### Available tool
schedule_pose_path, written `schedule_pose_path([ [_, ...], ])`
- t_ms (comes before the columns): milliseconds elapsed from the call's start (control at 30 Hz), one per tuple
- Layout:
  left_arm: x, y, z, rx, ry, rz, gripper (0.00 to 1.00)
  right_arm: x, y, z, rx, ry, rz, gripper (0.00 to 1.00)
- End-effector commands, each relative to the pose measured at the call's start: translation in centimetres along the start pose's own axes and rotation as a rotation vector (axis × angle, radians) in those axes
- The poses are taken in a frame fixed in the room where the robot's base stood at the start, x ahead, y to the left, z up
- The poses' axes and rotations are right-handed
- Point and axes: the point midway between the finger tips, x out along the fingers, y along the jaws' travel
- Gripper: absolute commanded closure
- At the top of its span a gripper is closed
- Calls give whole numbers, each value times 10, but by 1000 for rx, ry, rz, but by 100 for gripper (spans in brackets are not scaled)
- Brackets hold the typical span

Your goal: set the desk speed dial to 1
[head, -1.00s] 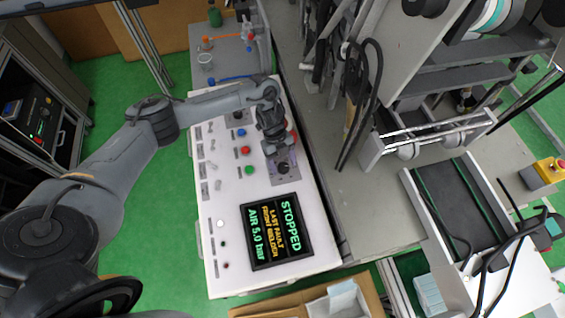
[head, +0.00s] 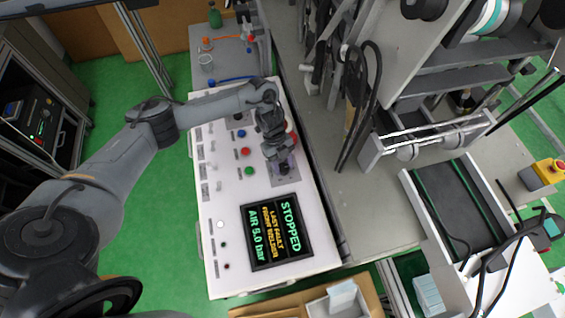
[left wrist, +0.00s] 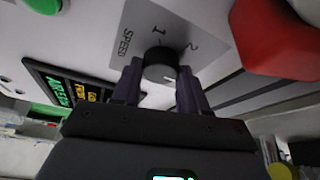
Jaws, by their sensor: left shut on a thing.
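The speed dial is a dark round knob on a grey plate (head: 292,179) of the white desk panel. In the left wrist view the knob (left wrist: 159,62) sits beside the printed word SPEED and the numbers 1 and 2. My left gripper (left wrist: 158,88) is shut on the knob, one finger at each side. In the head view the left gripper (head: 281,161) comes down over the dial and hides most of it. The dial's exact pointing direction is hard to tell. My right gripper is not in view.
A big red button (left wrist: 275,35) is close beside the dial plate. A display (head: 277,230) reading STOPPED lies below the dial. A small red button (head: 246,152) and a green button (head: 250,171) are left of it. Machine frames and cables stand at right.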

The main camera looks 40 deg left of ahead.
Motion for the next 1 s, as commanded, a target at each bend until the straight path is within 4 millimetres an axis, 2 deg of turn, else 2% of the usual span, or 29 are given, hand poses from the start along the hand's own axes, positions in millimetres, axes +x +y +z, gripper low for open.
schedule_pose_path([
  [367, -6, 4, -3, -219, 0, -87, 87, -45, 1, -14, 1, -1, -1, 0],
  [1000, -4, 7, -5, -782, 0, -318, 87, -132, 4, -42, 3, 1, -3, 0],
])
